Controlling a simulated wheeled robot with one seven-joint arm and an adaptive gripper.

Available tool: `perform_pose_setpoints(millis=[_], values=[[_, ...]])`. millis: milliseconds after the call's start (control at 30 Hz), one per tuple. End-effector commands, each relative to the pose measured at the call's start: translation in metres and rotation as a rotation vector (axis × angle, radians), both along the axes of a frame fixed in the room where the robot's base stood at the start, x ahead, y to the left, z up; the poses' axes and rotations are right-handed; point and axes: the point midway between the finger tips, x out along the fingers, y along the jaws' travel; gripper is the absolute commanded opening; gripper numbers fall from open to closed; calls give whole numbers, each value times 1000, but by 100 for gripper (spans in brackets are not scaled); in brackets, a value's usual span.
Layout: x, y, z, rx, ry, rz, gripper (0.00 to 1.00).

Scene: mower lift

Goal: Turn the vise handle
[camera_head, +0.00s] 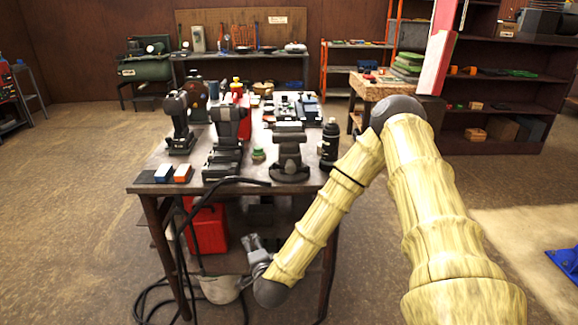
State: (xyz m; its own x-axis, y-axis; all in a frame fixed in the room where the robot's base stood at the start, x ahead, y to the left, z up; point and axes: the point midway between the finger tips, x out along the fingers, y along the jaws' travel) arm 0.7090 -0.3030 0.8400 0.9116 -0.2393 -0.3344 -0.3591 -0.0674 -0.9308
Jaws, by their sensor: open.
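A dark grey vise (290,158) stands upright at the front right of the workbench (220,188). Its handle is too small and dark to make out clearly. My gripper (251,241) is below the tabletop, at the bench's front side and to the lower left of the vise. It is open and apart from the vise. Nothing shows between its fingers, though they are small in the picture. My arm bends down from the right and passes in front of the bench's right side.
Cordless tools (179,122), small blocks (182,173) and a black bottle (330,139) crowd the bench. A black cable hangs over its front edge. A red container (208,229) is underneath. A shelf (500,110) stands at the back right. The floor left of the bench is clear.

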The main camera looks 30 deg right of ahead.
Motion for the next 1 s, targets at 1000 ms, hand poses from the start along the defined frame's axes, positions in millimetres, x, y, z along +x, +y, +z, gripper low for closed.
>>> perform_pose_setpoints(millis=[1000], values=[[84,-183,168,287,-522,-485,56]])
